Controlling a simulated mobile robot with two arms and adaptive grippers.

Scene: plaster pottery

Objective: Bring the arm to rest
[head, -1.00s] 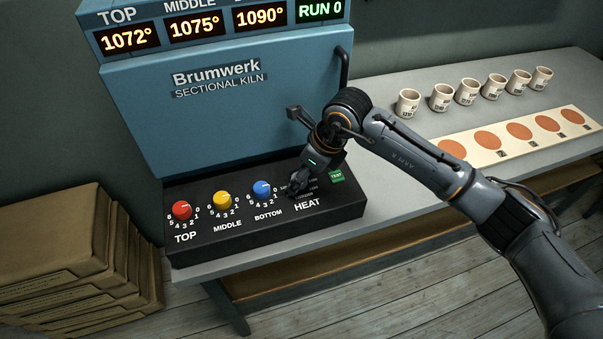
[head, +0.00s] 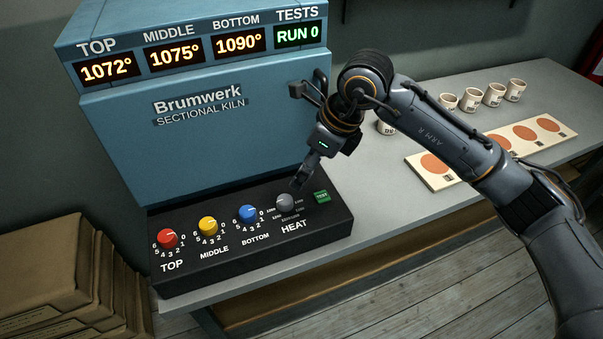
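My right gripper (head: 300,181) hangs fingers down just above the grey HEAT knob (head: 285,203) of the kiln's control panel (head: 250,258). A small gap seems to lie between the fingertips and the knob. The fingers are small and dark, and I cannot tell whether they are open or shut. The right arm, marked ARM R, comes in from the lower right. My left gripper is not in view.
The blue kiln (head: 200,140) stands behind the panel, its displays reading 1072, 1075, 1090 and RUN 0. Red, yellow and blue knobs and a green TEST button (head: 321,197) are on the panel. Several cups (head: 495,94) and a white board with orange discs (head: 525,133) lie right. Cardboard boxes (head: 45,270) stand left.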

